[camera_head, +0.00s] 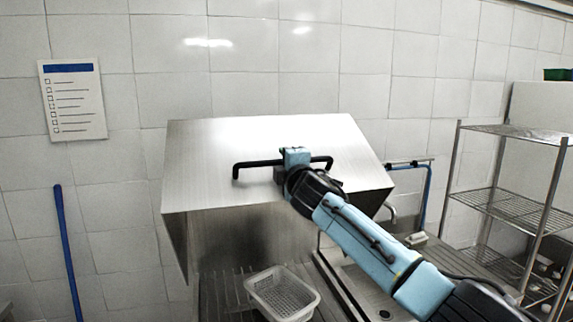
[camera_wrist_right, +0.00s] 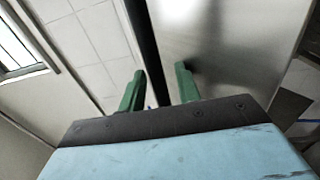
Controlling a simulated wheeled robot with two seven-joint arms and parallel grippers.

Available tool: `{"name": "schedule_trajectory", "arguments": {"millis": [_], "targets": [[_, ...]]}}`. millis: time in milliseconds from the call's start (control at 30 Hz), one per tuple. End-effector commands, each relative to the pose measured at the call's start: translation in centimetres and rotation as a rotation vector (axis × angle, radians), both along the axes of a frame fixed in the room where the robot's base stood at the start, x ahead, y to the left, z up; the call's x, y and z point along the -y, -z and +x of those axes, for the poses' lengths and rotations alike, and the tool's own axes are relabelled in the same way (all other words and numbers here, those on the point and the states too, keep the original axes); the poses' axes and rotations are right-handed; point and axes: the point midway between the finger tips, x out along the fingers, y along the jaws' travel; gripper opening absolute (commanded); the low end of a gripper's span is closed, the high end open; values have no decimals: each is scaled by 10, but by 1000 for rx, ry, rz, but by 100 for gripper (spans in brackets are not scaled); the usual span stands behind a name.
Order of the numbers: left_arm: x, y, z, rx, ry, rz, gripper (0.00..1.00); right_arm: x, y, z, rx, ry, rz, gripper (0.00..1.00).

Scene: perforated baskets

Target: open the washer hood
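The washer hood (camera_head: 225,160) is a stainless steel box against the tiled wall in the head view. Space shows beneath its front edge. A black bar handle (camera_head: 252,164) runs across its face. A gap shows between the bar and the right finger. My left gripper is not in view.
A white perforated basket (camera_head: 283,294) sits on the grooved metal surface below the hood. A sink counter (camera_head: 375,290) lies to its right, partly behind my right arm. A wire shelf rack (camera_head: 510,205) stands at right. A blue pole (camera_head: 68,250) leans at left.

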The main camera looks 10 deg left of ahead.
Motion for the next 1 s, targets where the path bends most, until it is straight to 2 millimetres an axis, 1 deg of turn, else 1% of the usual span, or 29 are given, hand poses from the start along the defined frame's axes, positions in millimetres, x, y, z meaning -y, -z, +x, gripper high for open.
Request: {"name": "schedule_trajectory", "arguments": {"millis": [167,367,667,1000], "targets": [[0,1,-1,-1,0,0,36,2,0,-3,1,1,1,33],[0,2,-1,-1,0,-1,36,8,1,-15,1,1,2,33],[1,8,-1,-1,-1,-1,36,19,4,-44,1,-1,0,33],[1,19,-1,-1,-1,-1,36,35,8,-84,1,0,-1,33]]}}
